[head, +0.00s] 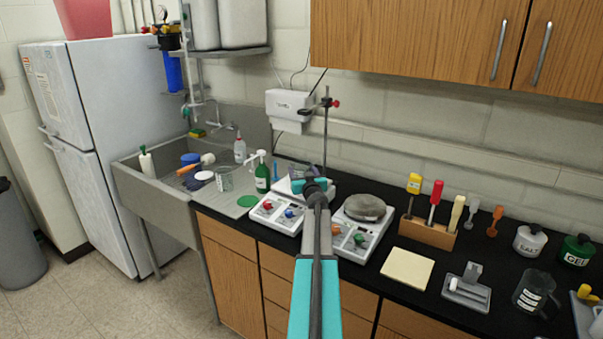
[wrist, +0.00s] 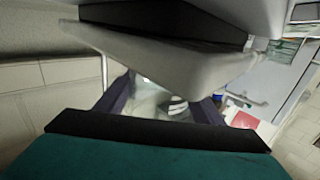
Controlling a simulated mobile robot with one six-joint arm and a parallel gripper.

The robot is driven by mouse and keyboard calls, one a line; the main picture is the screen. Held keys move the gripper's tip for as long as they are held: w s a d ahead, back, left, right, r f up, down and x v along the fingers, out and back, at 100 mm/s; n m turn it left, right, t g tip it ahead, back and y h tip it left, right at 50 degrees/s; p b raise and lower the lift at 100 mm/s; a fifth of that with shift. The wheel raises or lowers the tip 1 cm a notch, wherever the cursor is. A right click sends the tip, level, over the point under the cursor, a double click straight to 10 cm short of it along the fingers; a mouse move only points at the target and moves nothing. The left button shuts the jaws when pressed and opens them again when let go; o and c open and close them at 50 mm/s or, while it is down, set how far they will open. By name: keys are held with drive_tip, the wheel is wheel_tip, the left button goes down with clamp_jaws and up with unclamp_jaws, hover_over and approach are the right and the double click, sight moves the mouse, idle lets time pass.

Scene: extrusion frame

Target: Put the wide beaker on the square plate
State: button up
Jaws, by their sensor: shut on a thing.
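My gripper (head: 318,186) is over the back of the counter near the hotplates, seen from behind. In the wrist view, its dark fingers (wrist: 162,104) are shut on a clear glass thing (wrist: 160,98) with light marks, which looks like the wide beaker. In the head view, my arm and gripper hide most of what is held, so its tilt cannot be told. A flat cream square plate (head: 407,268) lies bare on the black counter, right of and nearer than my gripper.
Hotplates (head: 275,213) stand left of my arm, and another unit with a grey round top (head: 365,208) stands to its right. A wooden rack of tools (head: 428,231) is behind the square plate.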

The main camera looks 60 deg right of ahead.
drive_tip(key=o, duration=1.1)
drive_tip(key=shift+f, duration=0.1)
drive_tip(key=shift+o, duration=0.2)
drive_tip(key=shift+s, duration=0.1)
drive_tip(key=shift+b+v, duration=0.6)
drive_tip(key=shift+v, duration=5.4)
drive_tip(key=shift+r, duration=0.2)
